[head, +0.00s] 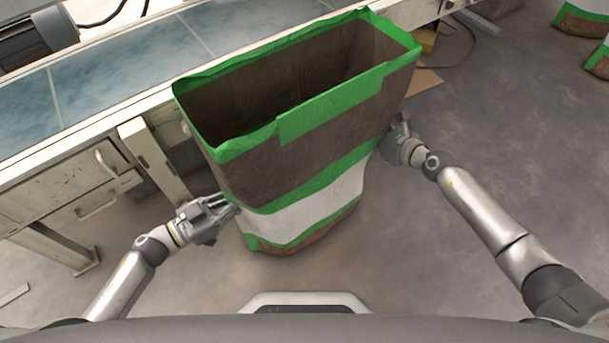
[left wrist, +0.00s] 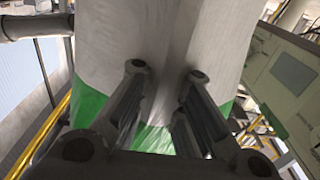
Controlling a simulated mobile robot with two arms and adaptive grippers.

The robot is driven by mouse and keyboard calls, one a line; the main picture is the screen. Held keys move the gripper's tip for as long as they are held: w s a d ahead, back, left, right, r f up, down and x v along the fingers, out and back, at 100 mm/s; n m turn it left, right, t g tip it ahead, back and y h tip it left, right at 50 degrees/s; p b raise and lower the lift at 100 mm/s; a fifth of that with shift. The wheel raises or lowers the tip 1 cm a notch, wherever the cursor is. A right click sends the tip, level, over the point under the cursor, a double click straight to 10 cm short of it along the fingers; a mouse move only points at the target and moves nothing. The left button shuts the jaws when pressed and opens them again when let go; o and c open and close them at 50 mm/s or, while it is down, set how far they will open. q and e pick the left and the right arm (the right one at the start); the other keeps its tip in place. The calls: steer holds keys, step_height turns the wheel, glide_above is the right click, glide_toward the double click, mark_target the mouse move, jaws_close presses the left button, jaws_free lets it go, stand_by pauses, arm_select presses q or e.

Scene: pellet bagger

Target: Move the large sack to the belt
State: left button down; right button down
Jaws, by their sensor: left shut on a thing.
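The large sack (head: 250,180) is brown with green bands and a white stripe, open at the top. It is upright in the middle of the head view, in front of the belt (head: 120,75), its far rim overlapping the belt's edge in the picture. My left gripper (head: 230,207) is shut on the sack's left side near the white stripe. In the left wrist view its fingers (left wrist: 167,72) pinch the sack's white wall (left wrist: 160,35). My right gripper (head: 396,138) is at the sack's right side; its fingertips are hidden. I cannot tell whether the sack's bottom touches the floor.
The belt's frame has drawers (head: 75,195) and a leg (head: 155,160) beside the sack at left. Other sacks (head: 580,22) stand at the far right. A cardboard piece (head: 424,80) lies behind the sack. The floor (head: 530,150) at right is mostly clear.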

mark_target(366, 114)
steer(key=shift+w+r, duration=0.1)
steer(key=shift+r, duration=0.1)
steer(key=shift+r, duration=0.1)
steer(key=shift+r+p, duration=2.35)
steer(key=shift+p, duration=0.2)
